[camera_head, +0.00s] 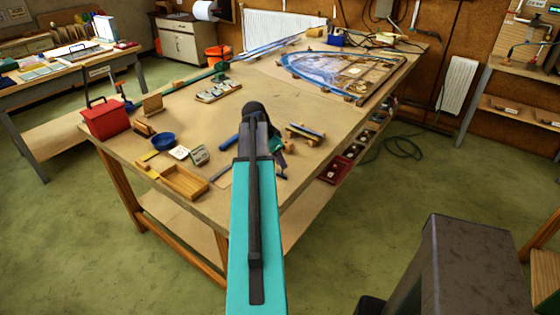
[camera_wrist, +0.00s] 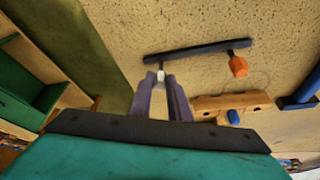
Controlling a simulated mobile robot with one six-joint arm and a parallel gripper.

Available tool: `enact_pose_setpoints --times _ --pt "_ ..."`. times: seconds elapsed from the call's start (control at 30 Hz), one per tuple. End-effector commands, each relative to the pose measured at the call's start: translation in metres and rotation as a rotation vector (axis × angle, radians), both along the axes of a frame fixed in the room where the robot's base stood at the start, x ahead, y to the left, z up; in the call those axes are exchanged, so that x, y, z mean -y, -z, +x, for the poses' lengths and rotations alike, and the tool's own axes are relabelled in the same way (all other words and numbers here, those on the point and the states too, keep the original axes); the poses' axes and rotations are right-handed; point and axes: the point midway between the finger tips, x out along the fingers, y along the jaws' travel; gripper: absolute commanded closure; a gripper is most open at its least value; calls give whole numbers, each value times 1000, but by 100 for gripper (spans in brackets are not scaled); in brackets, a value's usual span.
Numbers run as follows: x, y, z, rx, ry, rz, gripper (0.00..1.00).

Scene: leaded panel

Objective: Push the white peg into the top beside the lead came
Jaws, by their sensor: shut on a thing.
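In the wrist view the white peg (camera_wrist: 160,77) stands between the tips of my gripper (camera_wrist: 161,82), which is shut on it. Only a short white part of the peg shows; its lower end cannot be made out. A dark grey bar (camera_wrist: 198,50), which looks like the lead came, lies on the bench top (camera_wrist: 200,20). The peg appears close beside the bar's left end; whether they touch, or whether the peg's tip meets the top, I cannot tell. In the head view my arm hides the gripper tips and the peg.
An orange piece (camera_wrist: 238,66) is at the bar's right end, near a wooden block (camera_wrist: 222,103). A leaded panel (camera_head: 340,72) lies at the far end.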

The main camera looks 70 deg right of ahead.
Motion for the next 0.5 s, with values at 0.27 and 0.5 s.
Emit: enact_pose_setpoints --times 0.27,0.5 --pt "0 5 0 0 1 3 100" --pt "-1 7 -1 0 1 4 100"
